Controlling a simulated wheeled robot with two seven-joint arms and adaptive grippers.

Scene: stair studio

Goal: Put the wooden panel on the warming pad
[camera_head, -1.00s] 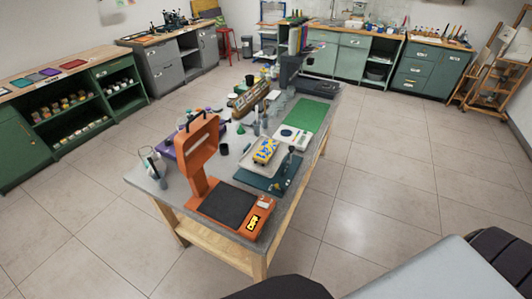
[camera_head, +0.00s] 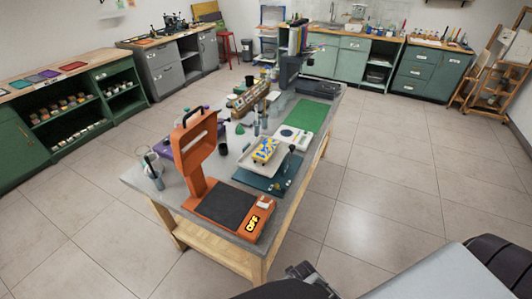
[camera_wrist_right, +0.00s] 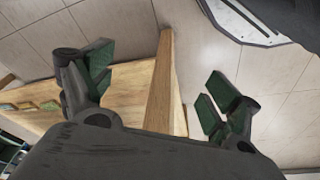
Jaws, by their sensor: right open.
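An orange device (camera_head: 187,160) with an upright frame stands at the near end of the grey-topped bench. Its flat black pad (camera_head: 226,205) is bare, and its small display reads OFF; this appears to be the warming pad. A pale board (camera_head: 254,167) with a yellow-and-blue piece (camera_head: 264,149) lies behind it; I cannot tell whether this is the wooden panel. My right gripper (camera_wrist_right: 158,93) is open and empty in the right wrist view, below the bench top beside its wooden frame. Part of it shows at the head view's bottom edge. My left gripper is not in view.
A glass jar (camera_head: 152,172) stands at the bench's left corner. A green mat (camera_head: 306,115) and several tools crowd the bench farther back. The tiled floor (camera_head: 390,190) right of the bench is clear.

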